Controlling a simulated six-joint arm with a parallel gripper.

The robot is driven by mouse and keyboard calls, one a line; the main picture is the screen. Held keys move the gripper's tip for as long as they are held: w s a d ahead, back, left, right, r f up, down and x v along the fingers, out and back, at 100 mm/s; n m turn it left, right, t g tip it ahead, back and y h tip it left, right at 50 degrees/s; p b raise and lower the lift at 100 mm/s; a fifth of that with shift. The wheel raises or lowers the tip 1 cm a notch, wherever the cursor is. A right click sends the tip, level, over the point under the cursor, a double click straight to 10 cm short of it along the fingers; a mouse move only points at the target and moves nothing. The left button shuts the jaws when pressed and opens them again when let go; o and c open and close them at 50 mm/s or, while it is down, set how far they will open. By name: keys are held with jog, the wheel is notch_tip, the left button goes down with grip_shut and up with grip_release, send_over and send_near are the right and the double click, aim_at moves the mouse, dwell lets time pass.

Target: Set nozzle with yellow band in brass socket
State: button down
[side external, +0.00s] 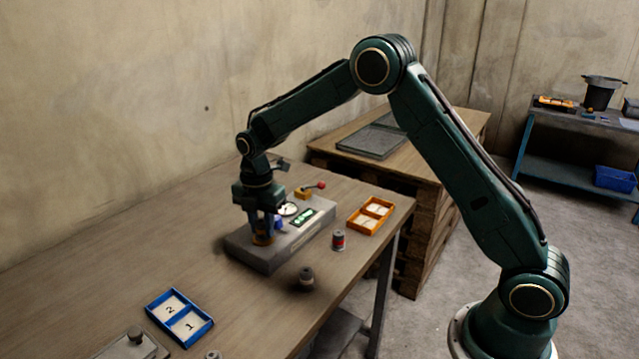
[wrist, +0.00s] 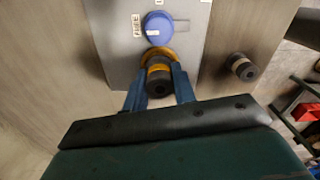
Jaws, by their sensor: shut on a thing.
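My gripper (wrist: 162,94) is shut on a dark nozzle with a yellow band (wrist: 159,77), its blue fingers on either side of it. In the wrist view the nozzle overlaps the near part of the brass socket (wrist: 160,53), a ring on the grey box. In the side external view my gripper (side external: 263,232) points down at the box's near-left end, with the brass socket (side external: 262,240) at the fingertips. The fingers hide most of the nozzle there. I cannot tell whether the nozzle is inside the socket or just above it.
A dark nozzle (side external: 306,277) and a red-banded one (side external: 338,240) stand nearby. An orange tray (side external: 361,228) and blue tray (side external: 193,340) flank the box.

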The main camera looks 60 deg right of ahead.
jog(key=shift+f, duration=0.35)
dwell(1.3)
jog(key=c, duration=1.1)
grip_release()
jog(key=shift+o, duration=0.7)
jog(key=o, duration=0.3)
jog(key=shift+r, duration=0.1)
jog(key=shift+r, duration=2.9)
